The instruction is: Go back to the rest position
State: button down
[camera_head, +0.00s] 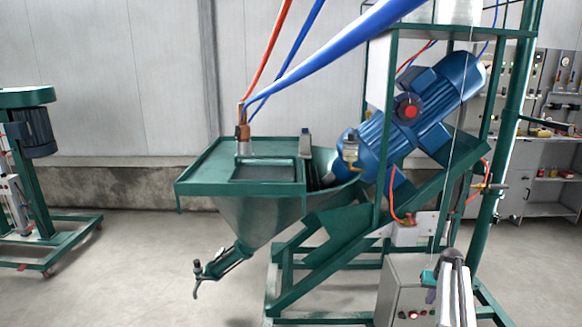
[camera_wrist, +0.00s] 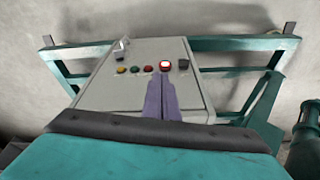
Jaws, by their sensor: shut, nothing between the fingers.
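My gripper (camera_wrist: 161,98) shows in the wrist view as two grey-purple fingers pressed together, with nothing between them. They point at the face of a grey control box (camera_wrist: 190,90) and cover part of it below its row of buttons. A red button with a pale centre (camera_wrist: 165,66) is just beyond the fingertips. Whether the fingers touch the box cannot be told. In the head view, my gripper (camera_head: 431,296) is at the lower right, in front of the control box (camera_head: 396,273), partly hidden beside my arm.
A green-framed spraying machine with a hopper (camera_head: 262,215) and blue motor (camera_head: 430,110) fills the middle. Red and blue hoses (camera_head: 330,45) cross above. Another green machine (camera_head: 30,150) stands at left, a tool shelf (camera_head: 550,160) at right. The floor (camera_head: 140,270) at left is clear.

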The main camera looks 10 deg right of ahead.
jog(key=s+a+f+n+g+y, duration=0.1)
jog(key=a+f, duration=0.5)
jog(key=a, duration=0.3)
jog(key=s+a+f+n+g, duration=0.1)
jog(key=a+f, duration=0.4)
jog(key=a, duration=0.5)
jog(key=s+a+f+n+g+p, duration=0.1)
jog(key=s+a+f, duration=0.4)
jog(key=a, duration=0.3)
jog(key=s+a+f+n+g+p, duration=0.1)
jog(key=s+a+f, duration=0.35)
jog(key=a, duration=0.35)
jog(key=s+a+f+g, duration=0.1)
jog(key=s+a+f, duration=0.2)
jog(key=s+a, duration=0.55)
jog(key=s+a+g, duration=0.1)
jog(key=s+a, duration=0.1)
jog(key=s, duration=1)
jog(key=s+a+g, duration=0.2)
jog(key=s, duration=1)
jog(key=shift+s+a+r+p, duration=0.15)
jog(key=shift+a+r+p, duration=0.1)
jog(key=shift+a+p, duration=0.1)
